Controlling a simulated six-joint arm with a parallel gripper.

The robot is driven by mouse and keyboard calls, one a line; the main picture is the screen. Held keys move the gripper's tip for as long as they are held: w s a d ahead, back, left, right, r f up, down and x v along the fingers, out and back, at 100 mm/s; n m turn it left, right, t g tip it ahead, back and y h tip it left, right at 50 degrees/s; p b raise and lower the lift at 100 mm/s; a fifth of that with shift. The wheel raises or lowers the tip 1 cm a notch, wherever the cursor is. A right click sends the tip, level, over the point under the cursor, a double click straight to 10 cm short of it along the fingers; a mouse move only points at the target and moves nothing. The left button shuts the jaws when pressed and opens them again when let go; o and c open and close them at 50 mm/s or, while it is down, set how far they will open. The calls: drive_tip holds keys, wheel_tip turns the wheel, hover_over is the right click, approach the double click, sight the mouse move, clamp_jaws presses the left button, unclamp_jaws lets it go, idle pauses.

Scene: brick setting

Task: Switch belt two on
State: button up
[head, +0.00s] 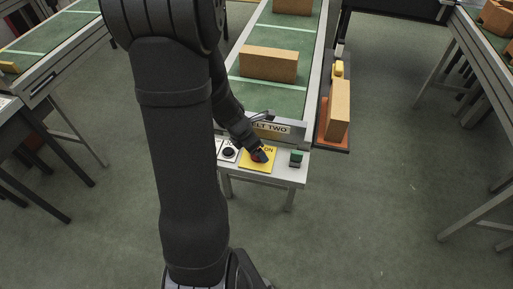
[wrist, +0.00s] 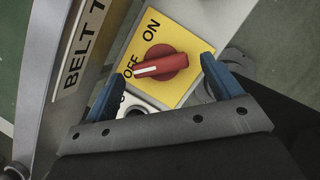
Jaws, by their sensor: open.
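The belt two control panel shows a yellow plate (wrist: 190,42) marked ON and OFF, with a red rotary knob (wrist: 162,63) on it. The knob's white line points at the OFF mark. My gripper (wrist: 160,80) is open, with one blue finger to each side of the knob at its near side; I cannot tell whether either finger touches it. In the head view, my gripper (head: 260,154) reaches down over the yellow plate (head: 257,167) and hides most of the knob. The BELT TWO label (head: 270,128) stands behind the plate.
Belt two (head: 262,98) carries brown bricks (head: 268,64). Another brick (head: 338,110) stands on a carrier at the right.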

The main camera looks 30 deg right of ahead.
drive_tip(key=shift+x, duration=0.9)
drive_tip(key=c, duration=1)
drive_tip(key=shift+m, duration=0.3)
drive_tip(key=m+g, duration=0.1)
drive_tip(key=m, duration=0.1)
drive_tip(key=m+g, duration=0.1)
drive_tip(key=m, duration=0.1)
drive_tip(key=shift+w+m+y, duration=0.2)
drive_tip(key=shift+m+y, duration=0.1)
drive_tip(key=shift+w+d+m+g+y, duration=0.1)
drive_tip(key=shift+m+g+y, duration=0.25)
drive_tip(key=shift+m, duration=0.95)
drive_tip(key=shift+d+m+g+y, duration=0.1)
drive_tip(key=shift+m+g+y, duration=0.25)
drive_tip(key=shift+m, duration=0.95)
drive_tip(key=shift+a, duration=0.1)
